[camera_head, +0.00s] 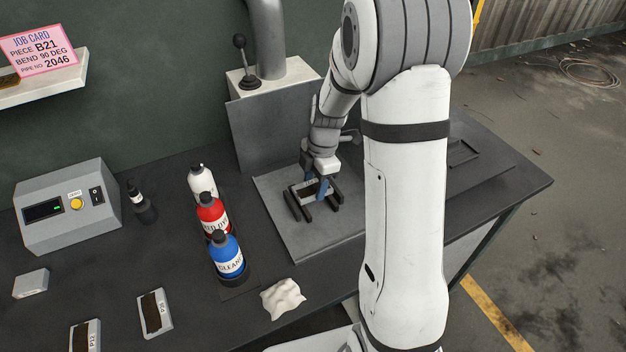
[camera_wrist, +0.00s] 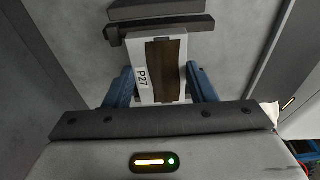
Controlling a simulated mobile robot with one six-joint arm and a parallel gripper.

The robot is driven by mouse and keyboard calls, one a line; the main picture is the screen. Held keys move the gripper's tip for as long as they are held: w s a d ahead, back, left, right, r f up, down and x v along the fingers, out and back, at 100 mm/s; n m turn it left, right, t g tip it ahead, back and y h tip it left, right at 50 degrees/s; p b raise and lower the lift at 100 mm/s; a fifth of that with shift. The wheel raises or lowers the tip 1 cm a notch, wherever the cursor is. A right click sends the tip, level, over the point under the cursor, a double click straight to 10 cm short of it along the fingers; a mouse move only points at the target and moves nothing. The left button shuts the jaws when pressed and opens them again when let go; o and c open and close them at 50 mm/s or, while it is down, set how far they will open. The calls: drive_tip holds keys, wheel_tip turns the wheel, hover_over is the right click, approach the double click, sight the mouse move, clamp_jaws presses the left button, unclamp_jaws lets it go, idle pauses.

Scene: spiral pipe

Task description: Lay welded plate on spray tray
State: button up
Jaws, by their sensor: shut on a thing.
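The welded plate (camera_wrist: 160,68) is a pale piece marked P27 with a brown strip down its middle. It also shows in the head view (camera_head: 304,188), partly covered by my gripper. My gripper (camera_wrist: 161,88) is shut on it, with a blue finger at either side. In the head view my gripper (camera_head: 317,185) is low over the grey spray tray (camera_head: 288,236), near its middle. Dark bars (camera_head: 296,206) stand by the plate there. In the wrist view a dark bar (camera_wrist: 160,27) crosses the plate's far end. I cannot tell whether the plate touches the bars or tray.
A grey upright panel (camera_head: 262,135) stands behind the tray. Blue (camera_head: 228,258), red (camera_head: 211,214) and white (camera_head: 201,183) bottles stand left of it. A white crumpled cloth (camera_head: 283,298) lies in front. Other strip-bearing plates (camera_head: 155,313) and a control box (camera_head: 68,208) are further left.

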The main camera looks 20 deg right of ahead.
drive_tip(key=shift+f+b, duration=0.3)
drive_tip(key=shift+f, duration=0.25)
drive_tip(key=o, duration=1.5)
drive_tip(key=shift+o, duration=0.2)
drive_tip(key=r, duration=0.5)
drive_tip(key=d+r, duration=0.1)
drive_tip(key=r, duration=0.1)
drive_tip(key=shift+w+r, duration=0.1)
drive_tip(key=shift+r, duration=0.3)
